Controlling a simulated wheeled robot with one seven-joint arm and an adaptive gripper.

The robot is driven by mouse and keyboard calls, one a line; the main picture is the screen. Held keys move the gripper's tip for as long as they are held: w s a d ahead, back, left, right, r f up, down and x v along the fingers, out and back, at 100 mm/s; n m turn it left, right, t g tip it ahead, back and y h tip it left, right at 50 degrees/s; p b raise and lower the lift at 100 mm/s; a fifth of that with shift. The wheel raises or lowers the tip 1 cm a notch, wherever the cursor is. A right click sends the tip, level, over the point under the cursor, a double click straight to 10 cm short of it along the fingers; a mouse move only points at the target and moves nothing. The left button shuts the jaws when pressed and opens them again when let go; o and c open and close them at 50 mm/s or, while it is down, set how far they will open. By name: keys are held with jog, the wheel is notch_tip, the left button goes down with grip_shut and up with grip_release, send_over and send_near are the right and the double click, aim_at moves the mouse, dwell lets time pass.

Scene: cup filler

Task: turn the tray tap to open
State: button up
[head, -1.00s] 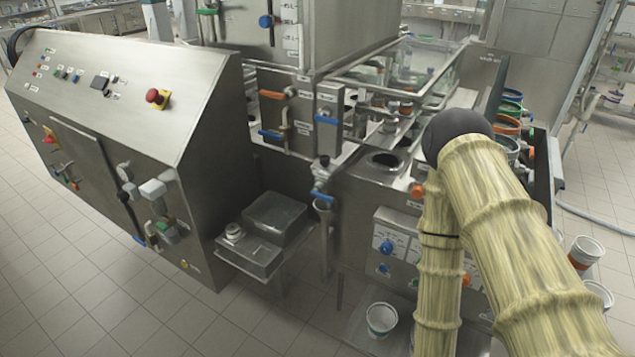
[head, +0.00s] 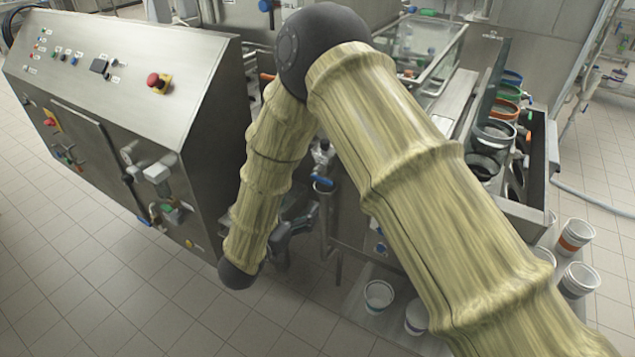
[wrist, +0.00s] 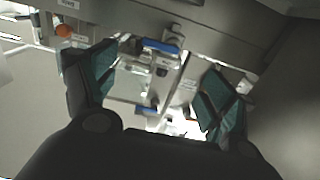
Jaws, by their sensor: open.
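A tap with a blue lever (head: 322,181) sits low on the front of the steel machine, just right of my forearm in the head view. Its label is too small to read, so I cannot tell whether it is the tray tap. The wrist view shows a blue lever (wrist: 160,47) near the top, between my fingers, and another blue handle (wrist: 147,110) lower down. My gripper (wrist: 152,82) is open and empty, with its dark green finger pads wide apart. In the head view my gripper is partly hidden behind my arm.
A slanted steel control panel (head: 110,90) stands left, with a red emergency button (head: 157,82). An orange knob (wrist: 63,30) shows in the wrist view. White buckets (head: 379,296) stand low at right. Tiled floor (head: 110,290) in front is clear.

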aim_at(320, 179)
jog(key=p+x, duration=0.3)
jog(key=x, duration=0.7)
jog(key=shift+w+d+r, duration=0.1)
jog(key=shift+w, duration=0.2)
jog(key=c, duration=1)
